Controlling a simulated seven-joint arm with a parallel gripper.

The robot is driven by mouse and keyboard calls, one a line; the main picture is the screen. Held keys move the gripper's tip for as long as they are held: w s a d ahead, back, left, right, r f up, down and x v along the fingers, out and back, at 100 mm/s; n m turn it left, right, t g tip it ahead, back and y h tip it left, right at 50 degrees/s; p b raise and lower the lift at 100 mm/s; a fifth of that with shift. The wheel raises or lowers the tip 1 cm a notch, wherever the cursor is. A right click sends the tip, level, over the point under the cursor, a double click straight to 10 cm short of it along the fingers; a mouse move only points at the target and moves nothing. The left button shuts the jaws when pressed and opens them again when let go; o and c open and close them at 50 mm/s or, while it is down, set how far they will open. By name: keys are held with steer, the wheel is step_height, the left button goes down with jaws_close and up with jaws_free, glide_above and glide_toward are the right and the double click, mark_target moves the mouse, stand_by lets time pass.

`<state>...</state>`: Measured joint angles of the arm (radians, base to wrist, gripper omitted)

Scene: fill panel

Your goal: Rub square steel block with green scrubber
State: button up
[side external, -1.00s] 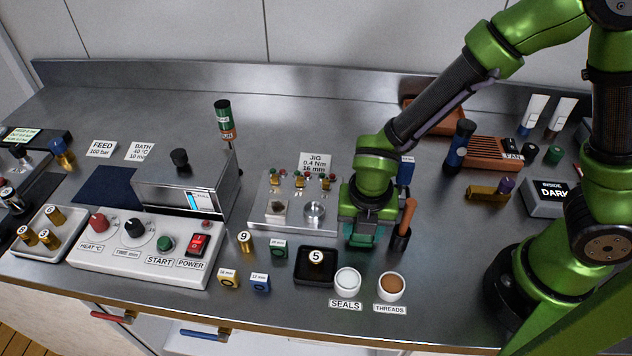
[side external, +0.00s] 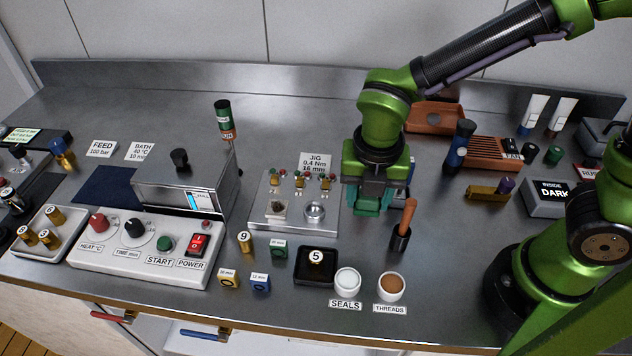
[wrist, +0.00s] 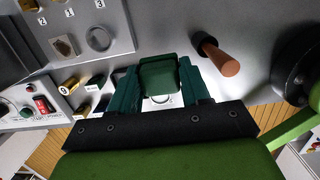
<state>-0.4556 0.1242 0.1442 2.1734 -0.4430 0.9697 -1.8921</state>
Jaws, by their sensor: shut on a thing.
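My gripper (side external: 368,205) is shut on a dark green block, the green scrubber (wrist: 158,74), which sits between its teal fingers in the wrist view. In the side view the scrubber is hard to tell from the fingers. The gripper hangs above the bench, just right of the jig plate (side external: 296,227). A small square metal piece (side external: 277,208), apparently the square steel block, sits at the front left of that plate. It also shows at the upper left of the wrist view (wrist: 64,46), apart from the scrubber. A round metal ring (side external: 315,211) is beside it.
A wooden-handled tool (side external: 408,217) stands in a dark cup right of the gripper. A black tray (side external: 303,277) with a part marked 5, a white seals cup (side external: 347,281) and a threads cup (side external: 391,287) stand in front. A metal box (side external: 186,190) is left of the jig.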

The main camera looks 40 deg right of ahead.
steer(key=shift+f, duration=0.45)
steer(key=w+a+r+m+g+y, duration=0.1)
steer(key=w+a+m, duration=0.4)
steer(key=m, duration=1.3)
steer(key=w+a+m+g+y, duration=0.1)
steer(key=w+a+m, duration=0.5)
steer(key=m, duration=1.2)
steer(key=shift+w+r, duration=0.35)
steer(key=shift+w, duration=0.6)
